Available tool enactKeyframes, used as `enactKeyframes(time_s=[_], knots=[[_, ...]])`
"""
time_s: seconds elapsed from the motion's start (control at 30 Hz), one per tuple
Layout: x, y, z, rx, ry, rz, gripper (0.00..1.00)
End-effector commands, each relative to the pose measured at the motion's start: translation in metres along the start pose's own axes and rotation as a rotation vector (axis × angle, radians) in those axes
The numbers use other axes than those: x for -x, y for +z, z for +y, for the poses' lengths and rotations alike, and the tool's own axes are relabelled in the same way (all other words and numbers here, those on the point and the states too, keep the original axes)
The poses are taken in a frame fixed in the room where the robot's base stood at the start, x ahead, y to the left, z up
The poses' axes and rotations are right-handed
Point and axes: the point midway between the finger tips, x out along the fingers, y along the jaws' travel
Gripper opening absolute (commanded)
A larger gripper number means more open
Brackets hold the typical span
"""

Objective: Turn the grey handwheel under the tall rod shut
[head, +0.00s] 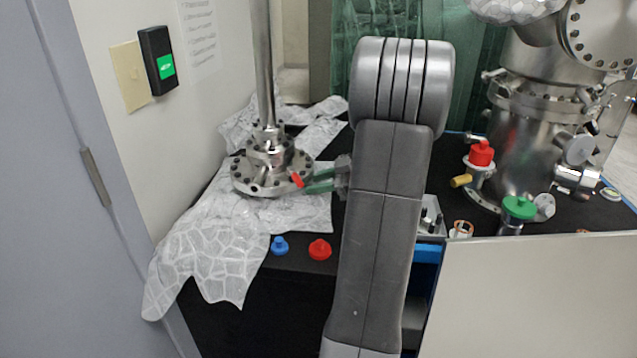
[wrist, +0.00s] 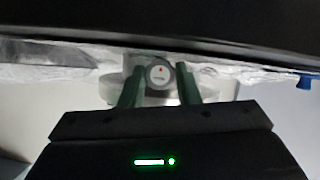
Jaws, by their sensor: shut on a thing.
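The tall metal rod (head: 264,60) stands upright on a stack of bolted flanges (head: 262,182) at the left of the black table. My gripper (head: 308,183) reaches in from the right at the flange's side, its green fingers beside a small red piece (head: 297,180). In the wrist view, the round grey handwheel (wrist: 160,74), with a small red mark on its light face, sits between the two green fingers of my gripper (wrist: 160,82). The fingers are shut on it. In the head view I cannot make out the handwheel's grey rim behind the fingers.
White patterned wrapping (head: 215,235) lies under the flanges. A blue knob (head: 280,246) and a red knob (head: 320,249) lie near the table's front edge. Valves with red (head: 481,153) and green (head: 519,208) tops stand at right by a large steel chamber (head: 535,115). A wall is at left.

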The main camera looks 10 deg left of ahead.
Motion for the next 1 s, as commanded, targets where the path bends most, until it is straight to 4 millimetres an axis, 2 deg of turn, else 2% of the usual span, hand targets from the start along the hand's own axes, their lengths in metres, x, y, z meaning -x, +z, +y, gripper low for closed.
enactKeyframes(time_s=[0.23,0.7,1.0], knots=[[-0.0001,0.0002,0.0009,-0.066,-0.028,0.0,0.07],[0.0002,-0.0003,0.0028,-0.359,-0.149,0.0,0.07],[0.0002,0.0003,0.0034,-0.477,-0.198,-0.001,0.07]])
